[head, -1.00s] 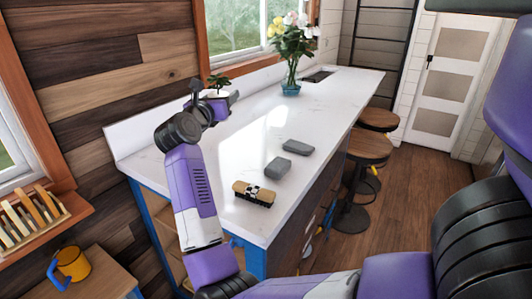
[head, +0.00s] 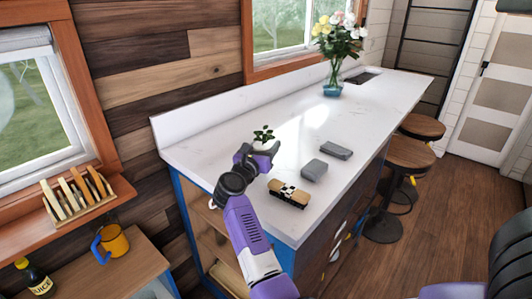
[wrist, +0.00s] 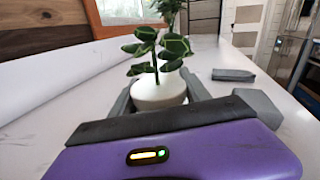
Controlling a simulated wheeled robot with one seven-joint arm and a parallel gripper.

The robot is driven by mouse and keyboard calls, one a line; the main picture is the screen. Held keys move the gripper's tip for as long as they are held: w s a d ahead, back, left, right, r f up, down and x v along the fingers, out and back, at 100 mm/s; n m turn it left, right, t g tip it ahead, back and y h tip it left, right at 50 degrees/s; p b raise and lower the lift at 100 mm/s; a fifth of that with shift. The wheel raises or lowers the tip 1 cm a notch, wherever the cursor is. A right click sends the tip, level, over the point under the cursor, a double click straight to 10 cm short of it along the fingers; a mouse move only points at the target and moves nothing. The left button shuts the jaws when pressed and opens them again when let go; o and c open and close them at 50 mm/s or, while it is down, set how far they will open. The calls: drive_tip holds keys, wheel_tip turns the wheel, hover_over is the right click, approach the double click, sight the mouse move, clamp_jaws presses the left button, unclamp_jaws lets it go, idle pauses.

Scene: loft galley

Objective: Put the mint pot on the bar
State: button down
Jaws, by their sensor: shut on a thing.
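The mint pot is a small white pot with dark green leaves; its white body (wrist: 158,93) shows between my fingers in the wrist view, and its leaves (head: 263,134) show above my gripper in the head view. My gripper (head: 258,157) is shut on the pot, over the near left part of the bar. The bar (head: 285,131) is a long white counter with blue legs. The pot looks upright. Its base is hidden by my gripper, so I cannot tell whether it touches the bar top.
A flower vase (head: 333,80) stands at the far end. Stools (head: 411,153) line the right side. The bar's middle is clear.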

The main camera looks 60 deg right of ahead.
drive_tip(key=shift+f, duration=1.3)
drive_tip(key=shift+f, duration=0.2)
drive_tip(key=c, duration=0.5)
unclamp_jaws()
drive_tip(key=shift+r, duration=0.1)
drive_tip(key=shift+r, duration=0.2)
drive_tip(key=a, duration=0.4)
drive_tip(key=a+b, duration=0.1)
drive_tip(key=a, duration=0.3)
drive_tip(key=s+a+b, duration=0.1)
drive_tip(key=a, duration=0.3)
drive_tip(key=shift+f, duration=0.15)
